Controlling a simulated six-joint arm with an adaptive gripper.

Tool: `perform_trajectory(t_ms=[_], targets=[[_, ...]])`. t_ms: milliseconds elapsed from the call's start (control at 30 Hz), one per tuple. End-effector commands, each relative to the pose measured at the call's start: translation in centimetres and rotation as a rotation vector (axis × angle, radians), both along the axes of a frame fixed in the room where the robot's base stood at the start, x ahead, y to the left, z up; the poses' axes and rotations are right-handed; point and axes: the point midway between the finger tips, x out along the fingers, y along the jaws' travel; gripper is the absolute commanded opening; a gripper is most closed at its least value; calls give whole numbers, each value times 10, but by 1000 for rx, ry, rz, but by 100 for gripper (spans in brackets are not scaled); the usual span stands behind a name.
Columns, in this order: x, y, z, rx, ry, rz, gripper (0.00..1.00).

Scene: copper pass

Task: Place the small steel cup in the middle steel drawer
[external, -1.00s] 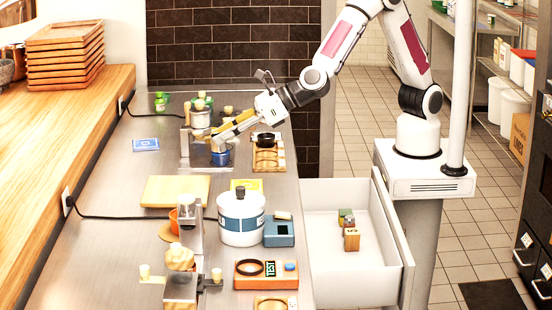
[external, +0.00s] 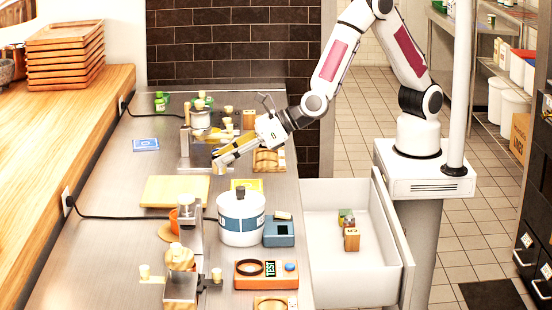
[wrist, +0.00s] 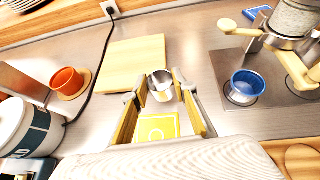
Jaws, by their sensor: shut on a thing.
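The small steel cup (wrist: 160,84) is between the two yellow-padded fingers of my gripper (wrist: 158,92) in the wrist view, and the fingers are shut on it. In the external view my gripper (external: 220,163) is above the steel counter, with the cup small at its tips. It is near the far edge of the cutting board (external: 176,190). An open pale drawer (external: 340,270) extends from the counter's right side and holds several small blocks. I cannot tell whether it is the middle drawer.
A blue cup (wrist: 247,83) stands beside the grinder-like machine. The drawer's near part is clear.

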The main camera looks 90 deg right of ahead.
Motion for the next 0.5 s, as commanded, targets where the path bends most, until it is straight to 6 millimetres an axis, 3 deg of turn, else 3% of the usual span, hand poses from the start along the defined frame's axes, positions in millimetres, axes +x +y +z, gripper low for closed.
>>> perform_trajectory(t_ms=[500], targets=[[0,0,-37,-1,1,0,9]])
